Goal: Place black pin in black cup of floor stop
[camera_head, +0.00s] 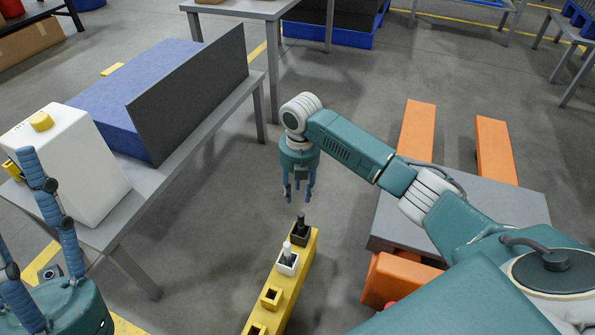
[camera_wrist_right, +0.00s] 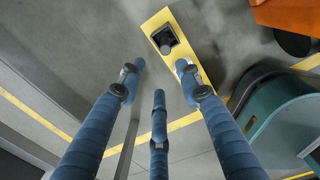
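The yellow floor stop (camera_head: 309,262) carries a row of cups. The black cup (camera_head: 299,240) is at its far end, with the black pin (camera_head: 301,222) standing upright in it. In the right wrist view the black cup (camera_wrist_right: 156,35) shows from above with the black pin (camera_wrist_right: 165,47) inside. My right gripper (camera_head: 299,198) hangs just above the pin, fingers spread, empty and apart from it. Its fingers also show in the wrist view (camera_wrist_right: 160,82). My left gripper (camera_head: 18,205) is at the lower left, fingers spread, holding nothing visible.
A white cup with a white pin (camera_head: 288,252) stands beside the black cup, and empty yellow cups (camera_head: 271,297) are nearer. A grey table (camera_head: 162,195) at left holds a white box (camera_head: 75,165) and a blue block (camera_head: 125,85). Open floor lies between the table and floor stop.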

